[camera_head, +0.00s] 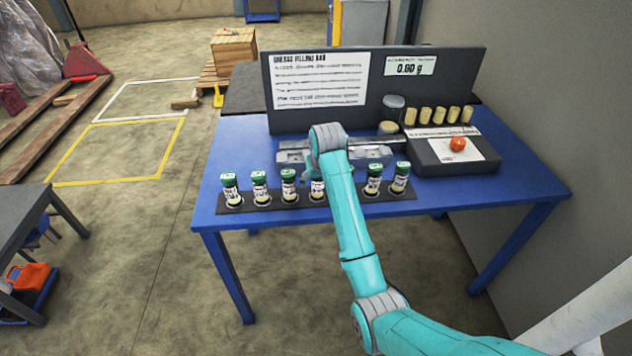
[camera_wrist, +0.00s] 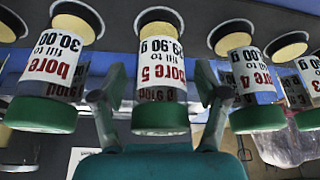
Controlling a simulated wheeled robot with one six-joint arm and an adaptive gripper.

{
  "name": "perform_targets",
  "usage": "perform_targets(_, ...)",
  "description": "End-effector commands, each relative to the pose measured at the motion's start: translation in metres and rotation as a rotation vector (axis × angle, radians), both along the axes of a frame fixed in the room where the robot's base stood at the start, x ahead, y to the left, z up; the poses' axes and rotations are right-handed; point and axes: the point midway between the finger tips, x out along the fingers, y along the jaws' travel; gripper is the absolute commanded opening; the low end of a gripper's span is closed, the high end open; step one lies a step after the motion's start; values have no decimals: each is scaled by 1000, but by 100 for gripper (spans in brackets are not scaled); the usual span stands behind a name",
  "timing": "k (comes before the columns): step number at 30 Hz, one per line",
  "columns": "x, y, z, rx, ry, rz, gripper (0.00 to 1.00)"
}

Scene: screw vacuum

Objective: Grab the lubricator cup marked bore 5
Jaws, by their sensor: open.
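The lubricator cup marked bore 5 (camera_wrist: 160,72) is in the middle of the wrist view, a clear cup with a green cap and a white label that reads upside down. My gripper (camera_wrist: 160,98) is open. I cannot tell there which cup is bore 5.
Similar cups flank it: one marked bore 4 (camera_wrist: 250,75) right and another bore cup (camera_wrist: 55,65) left. The dark rack (camera_head: 218,207) holds the row on the blue table (camera_head: 225,160).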

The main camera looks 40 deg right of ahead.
Motion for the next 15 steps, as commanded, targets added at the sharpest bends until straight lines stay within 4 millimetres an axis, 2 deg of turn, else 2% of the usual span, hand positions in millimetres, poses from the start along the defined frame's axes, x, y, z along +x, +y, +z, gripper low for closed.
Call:
perform_targets(1, 0, 0, 0, 0, 0, 0, 74)
perform_targets(2, 0, 0, 0, 0, 0, 0, 69)
perform_targets(9, 0, 0, 0, 0, 0, 0, 9)
perform_targets(10, 0, 0, 0, 0, 0, 0, 6)
perform_targets(15, 0, 0, 0, 0, 0, 0, 6)
